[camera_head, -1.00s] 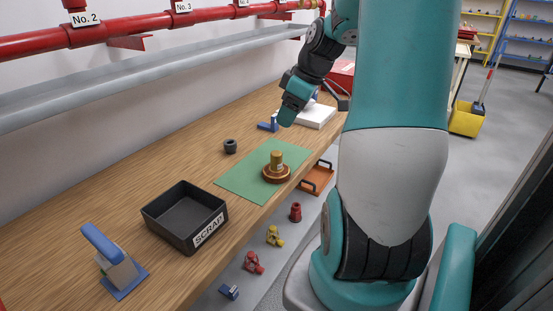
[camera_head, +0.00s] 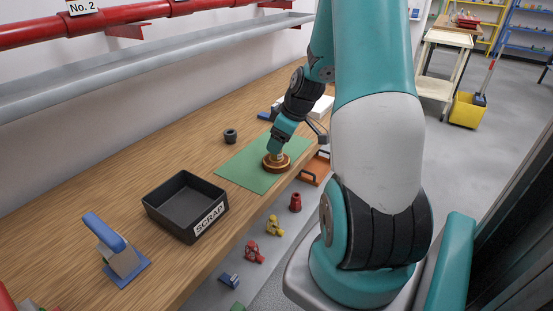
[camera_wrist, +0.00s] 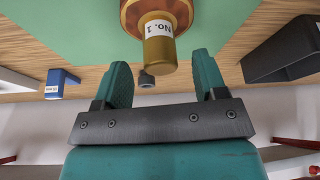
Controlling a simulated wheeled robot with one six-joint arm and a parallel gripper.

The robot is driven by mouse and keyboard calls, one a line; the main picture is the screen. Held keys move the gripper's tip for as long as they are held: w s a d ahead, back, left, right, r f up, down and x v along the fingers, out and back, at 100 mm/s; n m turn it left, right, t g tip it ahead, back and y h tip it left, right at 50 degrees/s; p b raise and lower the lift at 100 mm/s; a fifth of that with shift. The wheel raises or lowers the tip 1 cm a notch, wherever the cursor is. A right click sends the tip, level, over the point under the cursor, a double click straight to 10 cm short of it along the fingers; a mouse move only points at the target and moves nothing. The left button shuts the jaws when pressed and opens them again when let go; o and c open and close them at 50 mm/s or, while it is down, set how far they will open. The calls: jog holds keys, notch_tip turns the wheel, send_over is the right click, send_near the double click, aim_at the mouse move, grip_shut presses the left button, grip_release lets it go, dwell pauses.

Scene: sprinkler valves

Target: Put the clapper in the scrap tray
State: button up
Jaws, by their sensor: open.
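The clapper (camera_head: 276,167), a copper-brown disc with an upright brass stem, sits on the green mat (camera_head: 240,172). In the wrist view its stem (camera_wrist: 158,48) carries a "No. 1" label. My gripper (camera_head: 274,151) is just over the stem in the head view, where the arm partly hides it. In the wrist view my gripper (camera_wrist: 160,62) is open and empty, with the stem's end close to the gap between the fingers. The black scrap tray (camera_head: 165,214), labelled SCRAP, stands empty on the bench, nearer the camera; a dark tray wall shows at right in the wrist view (camera_wrist: 285,52).
A black ring (camera_head: 230,136) stands behind the mat. A blue-handled tool (camera_head: 118,255) stands beyond the tray at the near end. An orange tray (camera_head: 314,170) and coloured valve parts lie below the bench edge. Bare wood lies between mat and scrap tray.

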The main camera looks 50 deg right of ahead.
jog(key=x, duration=0.3)
jog(key=shift+w+a+f, duration=0.1)
jog(key=shift+w+f, duration=0.1)
jog(key=shift+f, duration=0.15)
jog(key=c, duration=1.1)
jog(key=shift+r, duration=0.1)
grip_shut()
